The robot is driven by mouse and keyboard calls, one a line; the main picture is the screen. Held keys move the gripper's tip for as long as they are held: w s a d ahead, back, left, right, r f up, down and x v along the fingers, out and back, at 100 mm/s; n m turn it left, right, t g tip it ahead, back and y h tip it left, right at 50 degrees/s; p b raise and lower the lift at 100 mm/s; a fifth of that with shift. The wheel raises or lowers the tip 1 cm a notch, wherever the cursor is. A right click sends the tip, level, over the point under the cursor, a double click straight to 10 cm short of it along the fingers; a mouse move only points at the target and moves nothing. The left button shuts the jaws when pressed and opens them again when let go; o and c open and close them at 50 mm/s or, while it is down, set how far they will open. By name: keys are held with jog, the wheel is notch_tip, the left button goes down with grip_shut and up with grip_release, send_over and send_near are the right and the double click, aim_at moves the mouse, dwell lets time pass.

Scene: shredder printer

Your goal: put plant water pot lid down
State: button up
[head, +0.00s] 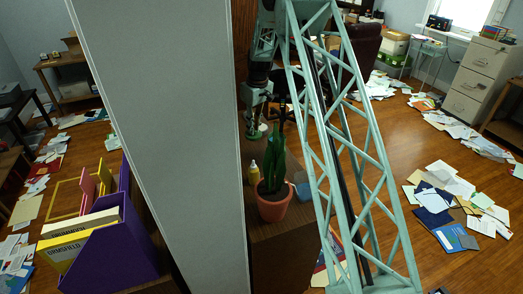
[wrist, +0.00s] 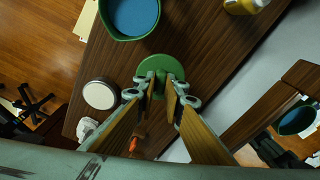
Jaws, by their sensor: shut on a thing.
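In the wrist view, a round green lid (wrist: 160,66) is between the tips of my gripper (wrist: 160,84), which is shut on it. The lid is over the brown wooden desktop (wrist: 205,60); I cannot tell whether it touches the wood. A green pot (wrist: 121,36) with a blue inside stands open at the top of the wrist view, apart from the lid. In the head view, my gripper (head: 256,114) is small at the far end of the desk, and the lid is hard to make out there.
A white round object (wrist: 100,94) lies left of the lid. A yellow bottle (head: 253,173) and a potted plant (head: 272,207) stand nearer on the desk in the head view. A grey partition (head: 160,120) borders the desk's left. Papers (head: 450,205) litter the floor.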

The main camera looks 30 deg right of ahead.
aim_at(254, 138)
jog(key=shift+f, duration=3)
jog(key=shift+f, duration=1.85)
jog(key=shift+f, duration=0.2)
jog(key=o, duration=0.6)
jog(key=shift+o, duration=0.3)
jog(key=shift+r, duration=0.2)
jog(key=shift+s+d+r, duration=0.1)
jog(key=shift+s+r, duration=0.15)
jog(key=shift+r, duration=1.75)
jog(key=shift+s+d+r, duration=0.1)
jog(key=shift+s+r, duration=0.1)
jog(key=shift+r, duration=1.8)
jog(key=shift+s+r, duration=0.25)
jog(key=shift+r, duration=1.75)
